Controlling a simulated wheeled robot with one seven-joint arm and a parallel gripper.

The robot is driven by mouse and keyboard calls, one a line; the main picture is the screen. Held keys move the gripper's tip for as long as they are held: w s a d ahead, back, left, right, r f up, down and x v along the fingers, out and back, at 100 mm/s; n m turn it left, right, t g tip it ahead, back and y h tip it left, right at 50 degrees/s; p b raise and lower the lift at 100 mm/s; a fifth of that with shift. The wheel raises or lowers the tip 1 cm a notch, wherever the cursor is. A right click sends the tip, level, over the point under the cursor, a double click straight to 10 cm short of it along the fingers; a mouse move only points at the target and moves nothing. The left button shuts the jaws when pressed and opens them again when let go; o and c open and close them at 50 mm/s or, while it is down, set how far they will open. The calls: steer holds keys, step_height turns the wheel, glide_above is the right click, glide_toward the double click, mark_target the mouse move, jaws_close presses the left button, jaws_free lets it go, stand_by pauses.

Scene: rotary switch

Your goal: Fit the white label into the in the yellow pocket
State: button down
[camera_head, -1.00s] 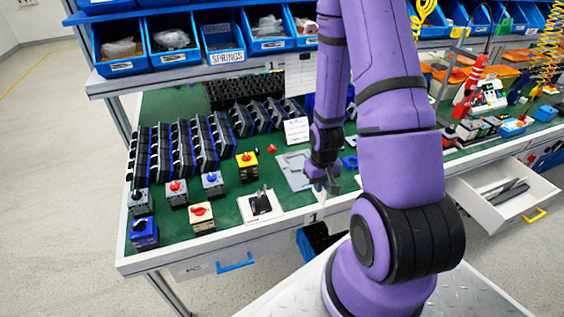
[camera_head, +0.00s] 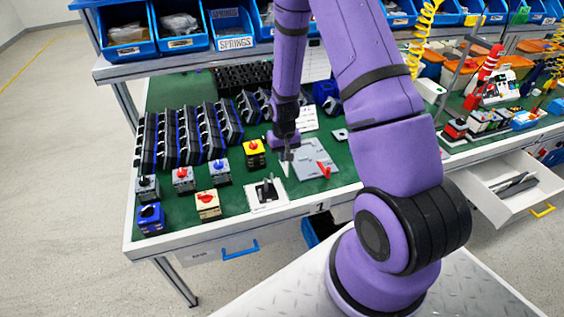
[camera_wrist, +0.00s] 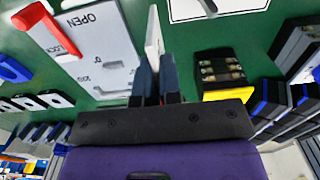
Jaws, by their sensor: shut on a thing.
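My gripper (camera_head: 286,154) points down over the green worktop, just right of a black block with a yellow top (camera_head: 254,148) and red knob. In the wrist view my gripper (camera_wrist: 153,85) is shut on a thin white label (camera_wrist: 153,32), which stands out beyond the fingertips, seen nearly edge-on. The label (camera_head: 286,169) shows as a small white sliver in the head view. In the wrist view the block (camera_wrist: 218,67) is right of the fingers, apart from the label, with a yellow strip (camera_wrist: 228,95) along its near edge. I cannot make out a pocket opening.
A grey plate (camera_head: 312,158) marked OPEN and LOCK lies right of my gripper, with a red lever (camera_head: 325,170) at its near side. A white plate with a black lever (camera_head: 267,189) lies in front. Several switch blocks stand to the left, with racks behind.

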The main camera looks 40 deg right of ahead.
steer(key=shift+w+a+f, duration=0.1)
steer(key=shift+w+f, duration=0.1)
steer(key=shift+f, duration=0.7)
steer(key=shift+w+a+f, duration=0.1)
steer(key=shift+w+f, duration=0.05)
steer(key=shift+f, duration=0.75)
steer(key=shift+f, duration=0.15)
steer(key=c, duration=1.3)
jaws_free()
steer(key=shift+d, duration=0.1)
